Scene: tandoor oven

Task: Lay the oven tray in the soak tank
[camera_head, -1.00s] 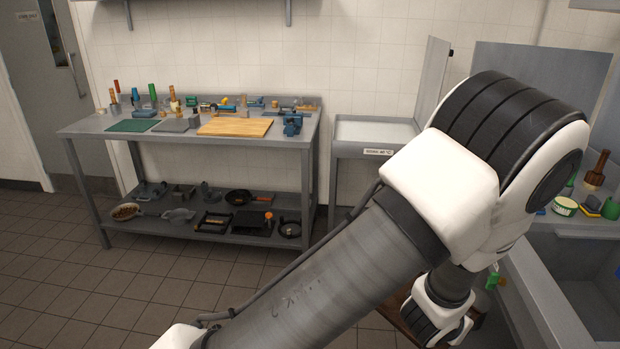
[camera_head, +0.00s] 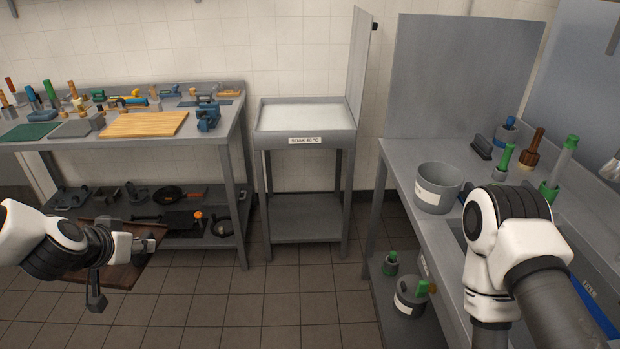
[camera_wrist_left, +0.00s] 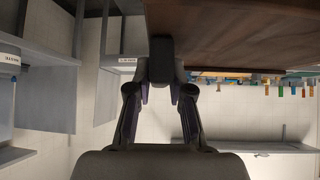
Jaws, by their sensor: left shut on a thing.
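The oven tray (camera_head: 122,274) is a dark brown, flat plate held low above the tiled floor at the left of the head view. My left gripper (camera_head: 140,244) is shut on its edge. In the left wrist view the tray (camera_wrist_left: 240,32) fills the top right, and the fingers (camera_wrist_left: 160,88) close on a dark piece at its edge. The soak tank (camera_head: 305,139) is a grey, open-topped basin on legs with a pale surface inside and a "SOAK" label. It stands against the back wall, apart from the tray. My right gripper is out of view.
A workbench (camera_head: 62,150) with tools and a wooden board (camera_head: 145,124) stands left of the tank. An upright panel (camera_head: 359,60) rises at the tank's right side. Floor before the tank is clear.

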